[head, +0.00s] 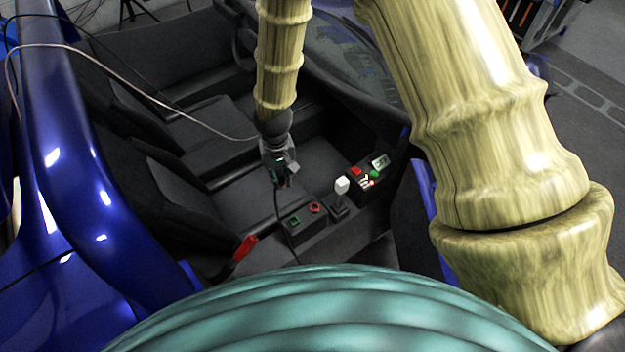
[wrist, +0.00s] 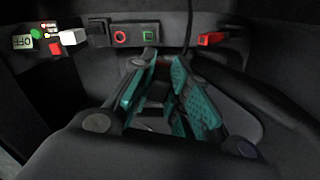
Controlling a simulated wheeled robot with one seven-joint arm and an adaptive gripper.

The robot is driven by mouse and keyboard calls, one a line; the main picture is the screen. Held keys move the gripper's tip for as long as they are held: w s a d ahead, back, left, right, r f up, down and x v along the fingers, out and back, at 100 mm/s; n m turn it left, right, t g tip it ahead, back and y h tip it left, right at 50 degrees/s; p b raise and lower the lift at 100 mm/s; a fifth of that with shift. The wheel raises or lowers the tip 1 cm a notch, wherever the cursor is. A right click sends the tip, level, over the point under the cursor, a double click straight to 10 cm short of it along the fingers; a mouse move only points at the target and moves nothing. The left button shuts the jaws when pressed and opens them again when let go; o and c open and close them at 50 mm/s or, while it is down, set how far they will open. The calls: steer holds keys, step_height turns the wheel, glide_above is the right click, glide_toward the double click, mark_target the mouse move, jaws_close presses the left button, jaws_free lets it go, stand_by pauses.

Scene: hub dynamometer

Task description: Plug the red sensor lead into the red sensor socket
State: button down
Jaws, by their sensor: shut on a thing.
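My gripper (head: 282,178) is above the car's front seat, up and left of the console, and is shut on a small dark piece. In the wrist view, the teal finger pads of my gripper (wrist: 168,92) hide most of this piece, and its colour cannot be told. A thin black lead (head: 279,222) runs down from the gripper towards the console. A red ring socket (head: 315,208) is on the console beside a green square socket (head: 295,221). The wrist view also shows the red ring socket (wrist: 119,37) and the green square socket (wrist: 147,35). The gripper is apart from both.
A white-topped lever (head: 342,186) stands right of the sockets, before a black box with red and green buttons (head: 357,171). A red handle (head: 245,247) is left of the console. Dark seats (head: 165,200) and the blue car frame (head: 95,190) surround the space. A pale cable (head: 130,73) arches towards my wrist.

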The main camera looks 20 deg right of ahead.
steer(key=shift+w+d+f+n+b, duration=0.75)
steer(key=shift+d+f+b, duration=1.1)
steer(key=shift+f, duration=2.45)
steer(key=shift+w+d+f+n+b, duration=0.4)
steer(key=shift+w+d+f+b, duration=1.1)
steer(key=shift+f, duration=2.8)
steer(key=shift+w+d+f+n+b, duration=0.6)
steer(key=shift+d+f+b, duration=1.6)
steer(key=shift+f, duration=2.1)
steer(key=shift+s+d+f+b, duration=0.1)
steer(key=shift+d+f+b, duration=0.1)
steer(key=shift+f, duration=0.5)
steer(key=shift+d+f+b, duration=0.15)
steer(key=shift+d+f, duration=0.05)
steer(key=shift+f, duration=0.5)
steer(key=c, duration=1.3)
jaws_free()
steer(key=shift+r, duration=0.1)
step_height(320, 180, up, 12)
